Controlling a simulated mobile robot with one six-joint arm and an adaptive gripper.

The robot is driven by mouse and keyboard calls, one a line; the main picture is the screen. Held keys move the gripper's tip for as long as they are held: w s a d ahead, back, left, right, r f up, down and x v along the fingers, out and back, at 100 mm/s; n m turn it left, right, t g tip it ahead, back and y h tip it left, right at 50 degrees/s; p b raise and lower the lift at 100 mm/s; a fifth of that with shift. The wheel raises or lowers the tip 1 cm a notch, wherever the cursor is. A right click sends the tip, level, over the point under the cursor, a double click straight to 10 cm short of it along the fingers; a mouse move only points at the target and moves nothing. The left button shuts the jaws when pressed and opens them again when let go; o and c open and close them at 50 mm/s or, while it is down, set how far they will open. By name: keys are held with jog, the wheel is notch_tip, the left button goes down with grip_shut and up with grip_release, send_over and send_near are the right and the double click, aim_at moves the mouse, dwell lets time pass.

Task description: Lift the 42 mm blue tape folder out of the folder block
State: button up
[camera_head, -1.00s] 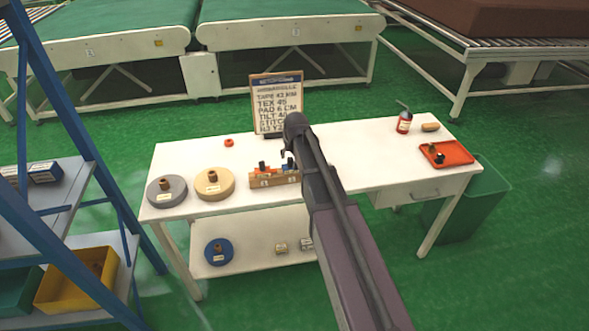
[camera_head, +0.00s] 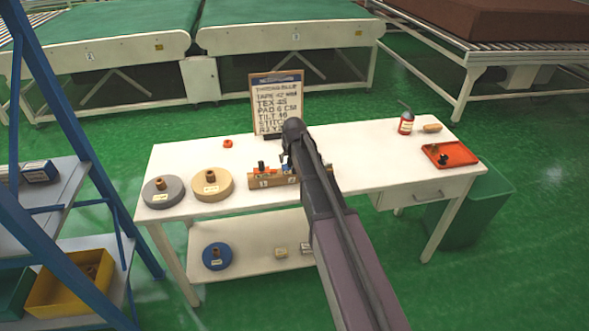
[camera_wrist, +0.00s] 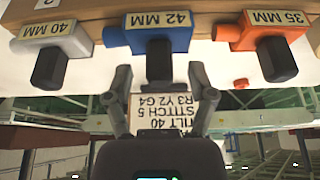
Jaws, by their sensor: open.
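The blue tape folder (camera_wrist: 158,32), labelled 42 MM, sits in the wooden folder block (camera_wrist: 100,12) in the wrist view, which looks upside down. A dark handle hangs from it in that picture. My gripper (camera_wrist: 160,78) is open, with one finger on each side of the handle's end; I cannot tell whether they touch it.
The white table (camera_head: 350,150) also holds a grey roll (camera_head: 162,191), a tan roll (camera_head: 212,184), an order board (camera_head: 277,100), a red bottle (camera_head: 406,123) and an orange tray (camera_head: 450,154). A blue rack (camera_head: 85,165) stands at left. The table between arm and tray is clear.

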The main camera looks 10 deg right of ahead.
grip_shut()
jog(key=shift+r, duration=0.25)
dwell(0.4)
notch_tip(320, 180, up, 10)
jog(key=p, duration=1)
jog(key=shift+f, duration=0.25)
dwell(0.3)
